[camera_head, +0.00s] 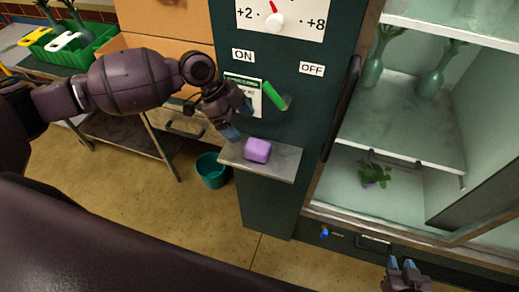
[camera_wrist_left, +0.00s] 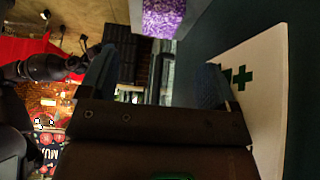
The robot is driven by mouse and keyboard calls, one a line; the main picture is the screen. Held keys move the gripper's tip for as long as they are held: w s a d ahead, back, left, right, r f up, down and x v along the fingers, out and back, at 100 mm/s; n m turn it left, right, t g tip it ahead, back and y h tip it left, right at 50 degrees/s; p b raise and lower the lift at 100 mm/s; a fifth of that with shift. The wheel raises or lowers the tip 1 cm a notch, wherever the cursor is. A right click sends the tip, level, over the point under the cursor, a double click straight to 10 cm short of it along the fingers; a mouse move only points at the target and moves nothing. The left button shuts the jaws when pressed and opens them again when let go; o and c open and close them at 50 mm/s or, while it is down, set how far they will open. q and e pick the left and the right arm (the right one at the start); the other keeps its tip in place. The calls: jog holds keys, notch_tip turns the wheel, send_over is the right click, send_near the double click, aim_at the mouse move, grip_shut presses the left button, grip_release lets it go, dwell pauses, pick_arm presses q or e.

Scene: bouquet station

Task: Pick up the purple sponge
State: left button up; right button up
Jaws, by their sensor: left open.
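The purple sponge (camera_head: 258,150) is a small rounded block on a grey shelf (camera_head: 283,163) that juts from the dark green cabinet. It also shows at the top of the left wrist view (camera_wrist_left: 163,16), beyond the fingers and cut by the frame edge. My left gripper (camera_head: 240,117) is open and empty, above and slightly left of the sponge, apart from it. In the left wrist view its two fingers (camera_wrist_left: 152,80) stand wide apart. My right gripper (camera_head: 401,264) is low at the right; its blue tips show, but its opening is unclear.
A green lever (camera_head: 274,95) and a sign with a green cross (camera_wrist_left: 242,78) are on the panel near my left gripper. A teal bucket (camera_head: 212,171) stands on the floor left of the shelf. An open glass-front cabinet with vases (camera_head: 372,75) is at the right.

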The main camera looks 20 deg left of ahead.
aim_at(256, 145)
pick_arm(q)
jog(key=x, duration=0.4)
jog(key=shift+f, duration=0.1)
jog(key=p+x, duration=0.1)
jog(key=x, duration=0.3)
jog(key=shift+f, duration=0.45)
jog(key=shift+d+f, duration=0.1)
jog(key=shift+f, duration=0.1)
jog(key=shift+c, duration=0.3)
jog(key=c, duration=1)
